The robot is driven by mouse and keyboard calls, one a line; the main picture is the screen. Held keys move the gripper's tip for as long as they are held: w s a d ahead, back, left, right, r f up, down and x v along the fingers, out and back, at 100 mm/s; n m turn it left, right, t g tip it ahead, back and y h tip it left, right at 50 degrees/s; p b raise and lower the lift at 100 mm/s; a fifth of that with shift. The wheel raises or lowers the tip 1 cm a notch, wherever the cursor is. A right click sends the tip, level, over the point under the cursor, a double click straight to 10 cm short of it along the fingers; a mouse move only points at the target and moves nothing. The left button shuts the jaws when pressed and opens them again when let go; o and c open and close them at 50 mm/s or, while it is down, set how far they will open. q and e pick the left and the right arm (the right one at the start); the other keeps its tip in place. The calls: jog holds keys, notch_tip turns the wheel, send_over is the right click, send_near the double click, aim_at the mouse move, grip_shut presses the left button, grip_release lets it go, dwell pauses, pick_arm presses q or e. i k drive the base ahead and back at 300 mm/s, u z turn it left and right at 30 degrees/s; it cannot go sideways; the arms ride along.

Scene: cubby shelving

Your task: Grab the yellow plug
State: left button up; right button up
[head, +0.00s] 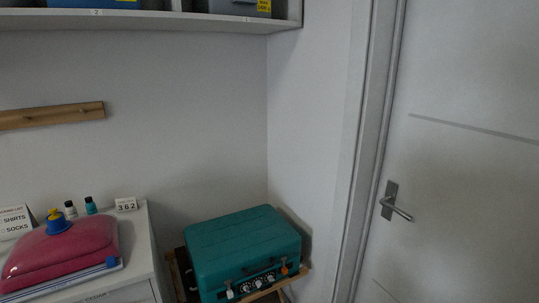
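A small yellow piece (54,212) sits on top of a round blue piece (59,225), which rests on a puffy pink-red item (65,246) at the lower left. The yellow piece is small and dim, and I cannot tell for sure that it is the plug. Neither of my grippers shows in the head view.
The pink-red item lies on a white cabinet (148,245) with two small bottles (91,206), a number block (126,204) and a list card (14,222). A teal suitcase (240,245) stands on a wooden rack. A door (455,150) is at the right; a shelf (150,21) hangs above.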

aim_at(53, 211)
jog(key=z, duration=0.05)
jog(key=k, duration=0.1)
jog(key=u, duration=1.5)
